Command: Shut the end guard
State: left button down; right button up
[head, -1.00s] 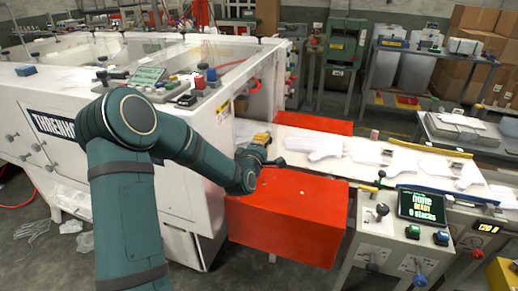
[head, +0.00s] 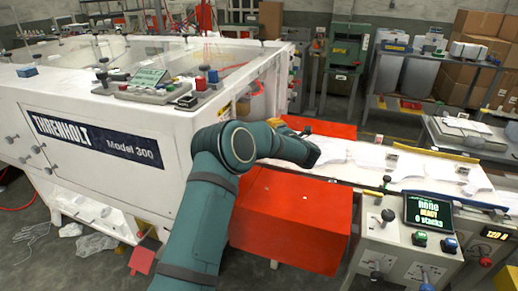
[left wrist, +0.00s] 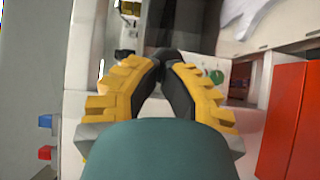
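A large red box-shaped cover (head: 290,215) stands at the machine's outlet end, in front of the belt. A red panel (head: 335,129) shows behind the belt. I cannot tell which red part is the end guard. My left gripper (head: 290,124) is over the belt by the outlet, partly hidden by its own arm. In the left wrist view its yellow fingers (left wrist: 163,78) are close together, and a dark round shape (left wrist: 168,58) sits at their tips. I cannot tell whether it is gripped. A red face (left wrist: 290,120) stands right of the fingers. My right gripper is out of view.
The belt (head: 410,170) carries several white glove shapes and runs right. A control stand with a green-lettered screen (head: 427,212) stands at the front right.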

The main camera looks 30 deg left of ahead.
aim_at(262, 120)
pick_arm(q)
jog(key=a, duration=0.1)
jog(key=w+a+g, duration=0.1)
jog(key=shift+w+a+n, duration=0.3)
jog(key=shift+a+n, duration=0.05)
jog(key=shift+n, duration=0.05)
jog(key=x, duration=0.3)
jog(key=shift+s+r, duration=0.1)
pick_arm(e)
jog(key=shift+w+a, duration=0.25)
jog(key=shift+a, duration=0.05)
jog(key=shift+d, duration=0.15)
